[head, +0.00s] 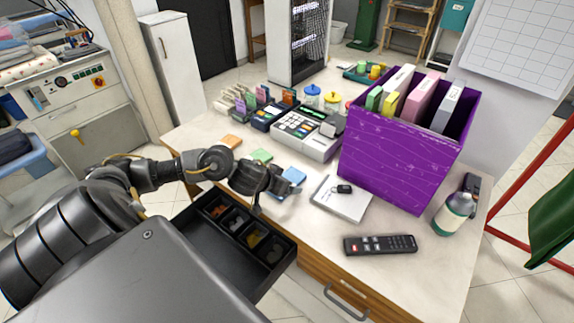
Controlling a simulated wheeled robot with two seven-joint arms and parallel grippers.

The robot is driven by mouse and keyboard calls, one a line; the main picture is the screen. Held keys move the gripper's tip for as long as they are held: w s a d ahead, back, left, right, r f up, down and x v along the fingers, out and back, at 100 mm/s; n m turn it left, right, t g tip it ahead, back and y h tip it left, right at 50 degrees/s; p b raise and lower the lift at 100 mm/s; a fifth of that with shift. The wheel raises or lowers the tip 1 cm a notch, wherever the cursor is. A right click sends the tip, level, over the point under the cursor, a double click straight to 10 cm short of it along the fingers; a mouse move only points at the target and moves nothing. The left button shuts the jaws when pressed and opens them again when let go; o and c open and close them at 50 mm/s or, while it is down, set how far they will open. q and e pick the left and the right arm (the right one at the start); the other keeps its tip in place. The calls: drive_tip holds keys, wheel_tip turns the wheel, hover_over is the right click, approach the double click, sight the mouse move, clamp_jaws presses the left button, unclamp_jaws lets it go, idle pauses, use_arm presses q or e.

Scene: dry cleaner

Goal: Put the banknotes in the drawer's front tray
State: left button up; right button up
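The drawer (275,276) is pulled out at the table's front left. It is black, with a row of small compartments holding small items and a wide bare section (196,243) nearer me, partly hidden by my body. My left gripper (264,200) is above the table's front edge, beside the blue piece and over the drawer's far end. Its finger gap is not clear. My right gripper is out of view.
A calculator-like register (305,135) stands behind the pieces. A purple box (395,160) with folders fills the right side. A notepad (342,199) with keys, a black remote (380,244) and a bottle (453,214) lie or stand towards the front right.

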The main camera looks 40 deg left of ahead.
use_arm(q)
drive_tip(key=shift+c, duration=1.6)
drive_tip(key=c, duration=0.9)
drive_tip(key=shift+r, duration=0.1)
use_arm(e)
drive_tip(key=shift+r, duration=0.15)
